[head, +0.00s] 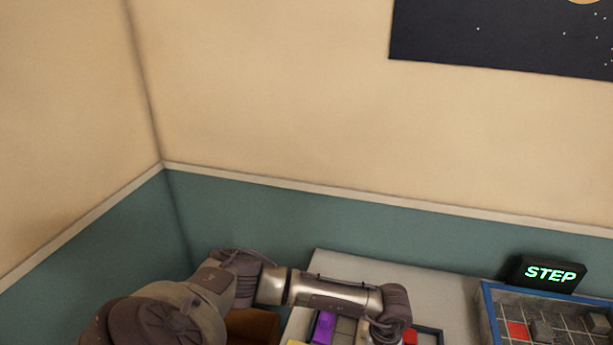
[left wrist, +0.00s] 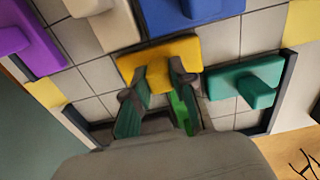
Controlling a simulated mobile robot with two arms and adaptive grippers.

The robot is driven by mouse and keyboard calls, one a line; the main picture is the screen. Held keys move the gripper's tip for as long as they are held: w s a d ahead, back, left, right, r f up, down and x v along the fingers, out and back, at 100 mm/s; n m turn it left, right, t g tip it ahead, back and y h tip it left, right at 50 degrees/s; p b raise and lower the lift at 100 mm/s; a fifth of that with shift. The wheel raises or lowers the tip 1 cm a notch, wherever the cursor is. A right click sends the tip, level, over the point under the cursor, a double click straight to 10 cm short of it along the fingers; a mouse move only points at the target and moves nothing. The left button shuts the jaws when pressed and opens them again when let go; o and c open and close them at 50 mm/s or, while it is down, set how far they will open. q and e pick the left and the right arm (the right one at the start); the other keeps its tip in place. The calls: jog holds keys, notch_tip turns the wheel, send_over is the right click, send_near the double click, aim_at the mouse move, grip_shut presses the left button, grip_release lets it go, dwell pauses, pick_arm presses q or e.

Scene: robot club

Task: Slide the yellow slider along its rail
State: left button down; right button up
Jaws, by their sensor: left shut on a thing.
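The yellow slider (left wrist: 184,52) lies on a board of pale square tiles (left wrist: 98,75) in the left wrist view. It is a flat yellow block with a raised knob in the middle. My left gripper (left wrist: 160,78) is shut on the knob, one finger on each side. In the head view my left arm reaches in from the left over the board, and the gripper and yellow slider cannot be made out there. I cannot make out a separate rail. My right gripper is in neither view.
A teal block (left wrist: 245,82) sits close to the slider's right. Blue (left wrist: 190,12), beige (left wrist: 115,28) and purple (left wrist: 25,38) blocks lie beyond or left. A dark rim (left wrist: 284,85) edges the board. A lit STEP sign (head: 549,273) stands behind another tiled board (head: 487,300).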

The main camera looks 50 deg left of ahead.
pick_arm(q)
jog(key=shift+s+a+p, duration=0.3)
jog(key=shift+s+a, duration=0.55)
jog(key=shift+a, duration=0.4)
jog(key=shift+s+a+p, duration=0.3)
jog(key=shift+s+a, duration=0.5)
jog(key=shift+a, duration=0.4)
jog(key=shift+s+a+p, duration=0.3)
jog(key=shift+s+a, duration=0.55)
jog(key=shift+a, duration=0.4)
jog(key=shift+s+a+p, duration=0.1)
jog(key=shift+s+a, duration=0.65)
jog(key=shift+a, duration=0.4)
jog(key=shift+s+a+p, duration=0.15)
jog(key=shift+s+a, duration=0.65)
jog(key=shift+a, duration=0.35)
jog(key=shift+s+a+p, duration=0.1)
jog(key=shift+s+a, duration=0.65)
jog(key=shift+a, duration=0.4)
jog(key=c, duration=1.2)
grip_release()
jog(key=shift+c, duration=0.2)
jog(key=shift+r, duration=0.1)
notch_tip(320, 180, up, 7)
jog(key=p, duration=0.5)
